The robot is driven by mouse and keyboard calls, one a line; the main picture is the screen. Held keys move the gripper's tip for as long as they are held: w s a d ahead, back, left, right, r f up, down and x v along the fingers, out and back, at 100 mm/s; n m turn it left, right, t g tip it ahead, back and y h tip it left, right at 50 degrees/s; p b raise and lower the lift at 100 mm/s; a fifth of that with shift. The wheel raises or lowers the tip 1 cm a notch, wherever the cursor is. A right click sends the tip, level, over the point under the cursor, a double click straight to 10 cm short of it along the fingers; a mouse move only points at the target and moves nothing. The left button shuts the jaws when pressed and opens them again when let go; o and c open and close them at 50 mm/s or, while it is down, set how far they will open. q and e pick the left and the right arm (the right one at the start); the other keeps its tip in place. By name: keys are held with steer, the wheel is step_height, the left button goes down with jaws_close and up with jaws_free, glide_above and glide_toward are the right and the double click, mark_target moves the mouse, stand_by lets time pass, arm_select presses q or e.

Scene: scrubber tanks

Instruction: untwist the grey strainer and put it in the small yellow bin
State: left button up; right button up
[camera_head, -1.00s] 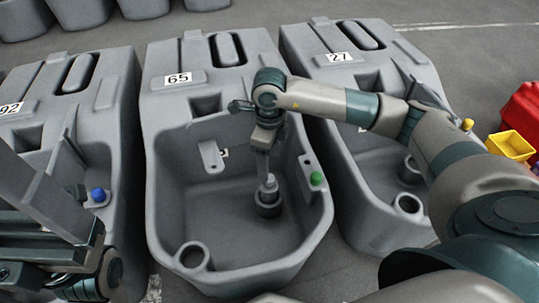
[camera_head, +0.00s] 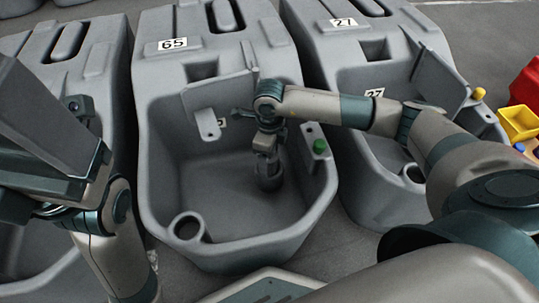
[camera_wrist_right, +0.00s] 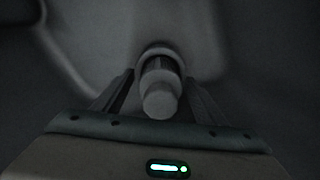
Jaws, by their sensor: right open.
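The grey strainer (camera_head: 269,181) stands in the bottom of the grey tank numbered 65 (camera_head: 150,150), towards its right side. My right gripper (camera_head: 267,160) points down at it from above and hides its top in the head view. In the right wrist view the strainer's round, light knob (camera_wrist_right: 159,101) is between the two open fingers, with a dark ring around its base. I cannot tell whether the fingers touch it. The small yellow bin (camera_head: 519,123) is at the far right. My left arm is at the left; its jaws are not clear.
Tank 27 (camera_head: 400,60) stands to the right and another tank stands to the left. A red container (camera_head: 530,85) is behind the yellow bin.

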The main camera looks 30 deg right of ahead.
steer(key=shift+f, duration=0.15)
steer(key=c, duration=1.2)
steer(key=shift+c, duration=0.2)
steer(key=shift+n+b, duration=0.45)
steer(key=shift+n, duration=1.05)
steer(key=shift+n+b, duration=0.3)
steer(key=shift+n, duration=0.2)
steer(key=shift+w+n, duration=0.1)
steer(key=shift+n, duration=0.3)
steer(key=shift+n+b, duration=0.35)
steer(key=shift+n, duration=0.25)
